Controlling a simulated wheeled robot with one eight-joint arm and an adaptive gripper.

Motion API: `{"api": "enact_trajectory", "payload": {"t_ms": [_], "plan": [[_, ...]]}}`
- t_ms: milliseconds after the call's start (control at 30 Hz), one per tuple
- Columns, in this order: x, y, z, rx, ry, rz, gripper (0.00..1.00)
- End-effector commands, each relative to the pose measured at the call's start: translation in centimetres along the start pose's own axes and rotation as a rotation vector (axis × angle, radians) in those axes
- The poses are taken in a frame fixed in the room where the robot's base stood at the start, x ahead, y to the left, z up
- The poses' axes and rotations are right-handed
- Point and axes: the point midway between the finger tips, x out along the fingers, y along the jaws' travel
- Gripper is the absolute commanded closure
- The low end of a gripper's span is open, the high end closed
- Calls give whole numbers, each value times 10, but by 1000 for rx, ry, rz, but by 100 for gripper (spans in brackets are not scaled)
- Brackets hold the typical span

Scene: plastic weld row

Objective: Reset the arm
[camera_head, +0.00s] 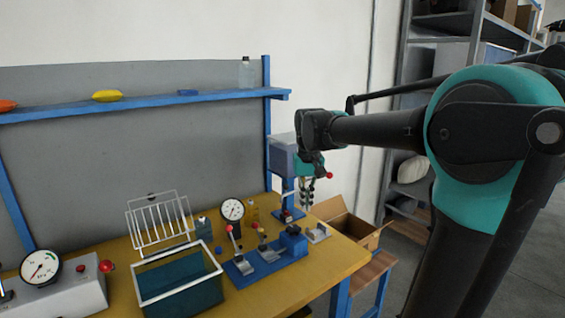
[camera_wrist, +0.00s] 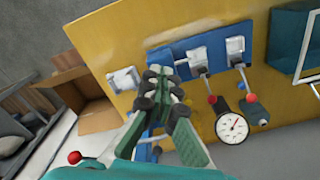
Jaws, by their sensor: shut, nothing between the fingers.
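My arm reaches in from the right in the head view. My gripper (camera_head: 307,198) hangs fingers-down over the right end of the yellow workbench (camera_head: 335,262). In the wrist view my gripper (camera_wrist: 162,75) has its green and black fingers together, with nothing held between them. The fingertips overlap the blue clamp fixture (camera_wrist: 208,53) in that view. I cannot tell how far above the bench they are. The same blue fixture (camera_head: 268,262) stands on the bench, left of and below the gripper in the head view.
A dial gauge (camera_head: 232,210), a teal bin (camera_head: 180,283) and a white wire rack (camera_head: 160,222) stand on the bench. A blue shelf (camera_head: 140,104) runs above. A cardboard box (camera_head: 345,225) sits beyond the bench's right edge. Metal shelving (camera_head: 400,95) stands behind my arm.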

Motion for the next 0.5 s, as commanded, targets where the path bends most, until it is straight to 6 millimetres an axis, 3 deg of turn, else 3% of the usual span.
{"api": "enact_trajectory", "payload": {"t_ms": [267,367,500], "plan": [[49,31,30,23,69,-7,100],[74,45,48,34,106,-7,100],[121,70,89,55,176,-4,100]]}}
